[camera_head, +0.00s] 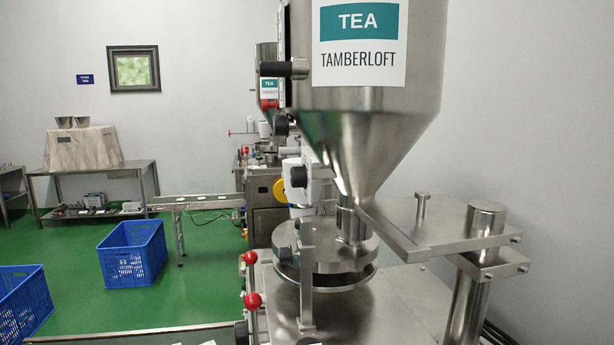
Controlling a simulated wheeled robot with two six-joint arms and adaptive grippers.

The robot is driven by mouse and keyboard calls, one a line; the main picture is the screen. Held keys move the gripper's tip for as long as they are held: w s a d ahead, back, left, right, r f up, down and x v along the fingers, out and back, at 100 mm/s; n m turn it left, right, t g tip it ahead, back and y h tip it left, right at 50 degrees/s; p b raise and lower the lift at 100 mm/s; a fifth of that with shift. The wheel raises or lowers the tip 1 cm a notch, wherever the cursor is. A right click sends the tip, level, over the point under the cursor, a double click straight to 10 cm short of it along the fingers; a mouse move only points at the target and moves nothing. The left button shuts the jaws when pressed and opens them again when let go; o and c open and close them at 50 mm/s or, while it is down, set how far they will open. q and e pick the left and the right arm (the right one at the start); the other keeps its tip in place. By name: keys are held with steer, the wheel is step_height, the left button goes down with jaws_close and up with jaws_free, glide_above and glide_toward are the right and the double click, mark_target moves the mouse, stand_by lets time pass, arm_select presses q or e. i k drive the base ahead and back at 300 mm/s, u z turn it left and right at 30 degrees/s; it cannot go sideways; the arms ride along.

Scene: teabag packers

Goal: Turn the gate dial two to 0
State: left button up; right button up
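A steel hopper (375,120) with a "TEA TAMBERLOFT" label (360,60) stands close in front of me. A black cylindrical handle or knob (290,69) juts out at its left side. I cannot tell which part, if any, is gate dial two, and no 0 mark is readable. A second tea machine (266,170) stands behind, partly hidden by the near hopper. Neither of my grippers is in view.
Below the hopper is a round steel plate assembly (326,250) on a steel tabletop (385,310). Two red-ball levers (253,300) stand at its left edge. A steel post (470,280) rises at right. Blue crates (133,253) sit on the green floor (195,285).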

mark_target(298, 175)
steer(key=u, duration=0.1)
steer(key=k, duration=0.5)
steer(key=u, duration=0.65)
steer(key=i, duration=1.2)
steer(key=z, duration=0.45)
